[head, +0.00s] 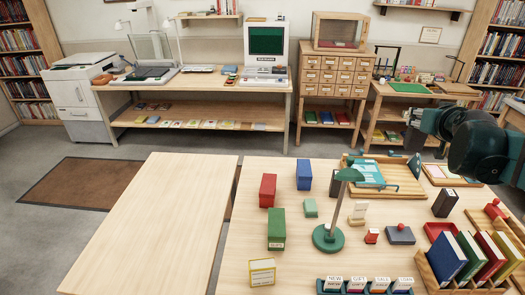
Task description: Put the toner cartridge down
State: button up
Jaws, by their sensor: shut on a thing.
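My arm reaches in from the right edge in the head view, and my gripper (418,137) is at its left end, above the back right of the near table. It is shut on a dark block, which I take to be the toner cartridge (411,139). The block is small and dark here, and its lower edge is hard to separate from the things behind and below. The fingertips are not clearly seen. The held block appears above or behind the wooden tray (349,160); its height over the table cannot be told.
The near table (250,225) holds a green lamp (328,237), red, blue and green boxes, a dark upright box (445,203) and a book rack (432,281). A long bare table (150,220) stands left. Behind are a workbench (210,90) and a printer (82,95).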

jog(key=r, duration=0.1)
jog(key=a+r, duration=0.1)
jog(key=r, duration=0.1)
jog(key=shift+r, duration=0.2)
jog(key=s+a+f+n+g+y, duration=0.15)
jog(key=a+n+y, duration=0.35)
jog(key=a, duration=1.6)
jog(key=s+a+f+n+g+y, duration=0.15)
jog(key=a+n+y, duration=0.35)
jog(key=a, duration=1.5)
jog(key=s+a+r+n+g+y, duration=0.1)
jog(key=s+a+n+g+y, duration=0.3)
jog(key=s+a, duration=1.1)
jog(key=s+a+r+n+g+y, duration=0.2)
jog(key=s+a+n+g, duration=0.4)
jog(key=s+a, duration=0.95)
jog(key=w+a+f, duration=0.2)
jog(key=f, duration=1.1)
jog(key=w+a+f, duration=0.2)
jog(key=f, duration=1.1)
jog(key=shift+w+f, duration=0.1)
jog(key=shift+f, duration=0.05)
jog(key=shift+f+b, duration=0.75)
jog(key=shift+f, duration=2.05)
